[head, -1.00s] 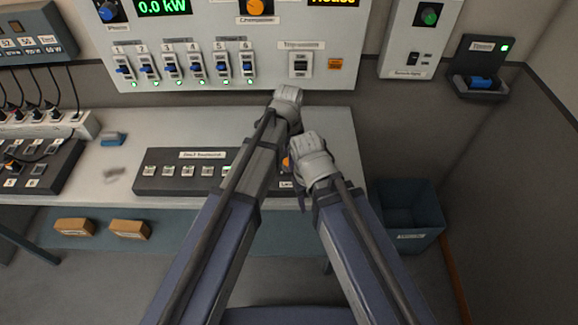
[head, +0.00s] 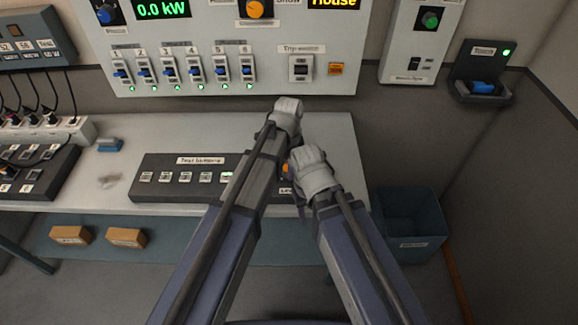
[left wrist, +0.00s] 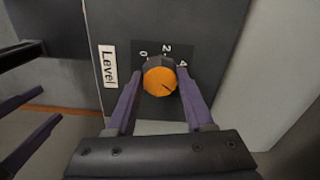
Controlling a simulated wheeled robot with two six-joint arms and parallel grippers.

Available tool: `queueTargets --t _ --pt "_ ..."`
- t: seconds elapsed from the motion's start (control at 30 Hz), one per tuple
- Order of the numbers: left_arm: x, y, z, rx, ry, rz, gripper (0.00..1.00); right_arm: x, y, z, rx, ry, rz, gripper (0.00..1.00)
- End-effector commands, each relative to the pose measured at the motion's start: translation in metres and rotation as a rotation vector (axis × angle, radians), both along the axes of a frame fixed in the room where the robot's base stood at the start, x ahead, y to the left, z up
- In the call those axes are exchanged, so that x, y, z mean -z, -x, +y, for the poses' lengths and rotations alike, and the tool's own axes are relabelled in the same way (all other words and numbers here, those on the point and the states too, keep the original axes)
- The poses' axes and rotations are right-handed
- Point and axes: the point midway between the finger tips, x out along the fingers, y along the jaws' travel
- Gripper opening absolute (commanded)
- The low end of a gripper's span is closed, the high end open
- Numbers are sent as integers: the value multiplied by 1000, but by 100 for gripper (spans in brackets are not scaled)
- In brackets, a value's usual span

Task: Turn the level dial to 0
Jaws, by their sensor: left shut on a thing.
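The level dial is an orange round knob (left wrist: 160,76) on a dark panel in the left wrist view, with the numbers 0, 2 and 4 around its upper side and a white Level label (left wrist: 108,66) at left. A dark mark on the knob points to the lower right, away from the 0. My left gripper (left wrist: 160,80) has one finger on each side of the knob and is shut on it. In the head view only a sliver of the orange knob (head: 286,167) shows between my arms.
A dark test panel (head: 140,186) with a row of switches lies on the pale bench (head: 335,130). A blue bin (head: 408,222) stands at right. Two wooden blocks (head: 126,237) lie below the bench at left.

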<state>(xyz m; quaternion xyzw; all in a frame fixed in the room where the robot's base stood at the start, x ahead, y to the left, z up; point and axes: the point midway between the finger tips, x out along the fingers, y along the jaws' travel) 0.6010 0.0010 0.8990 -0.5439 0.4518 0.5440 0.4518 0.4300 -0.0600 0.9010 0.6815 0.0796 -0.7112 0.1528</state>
Motion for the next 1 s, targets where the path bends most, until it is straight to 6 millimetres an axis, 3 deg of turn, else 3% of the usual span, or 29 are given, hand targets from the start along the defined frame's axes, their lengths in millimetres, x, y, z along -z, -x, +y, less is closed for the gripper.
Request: queueTargets --t 0.03,0.3,0.67,1.0 --pt "0 0 0 0 0 0 27 0 0 0 0 0 0 50" --pt "0 0 0 0 0 0 0 0 0 0 0 0 0 50" --pt "0 0 0 -73 0 0 0 0 0 0 0 0 0 50" --pt "0 0 0 -352 0 0 0 0 0 0 0 0 0 50"
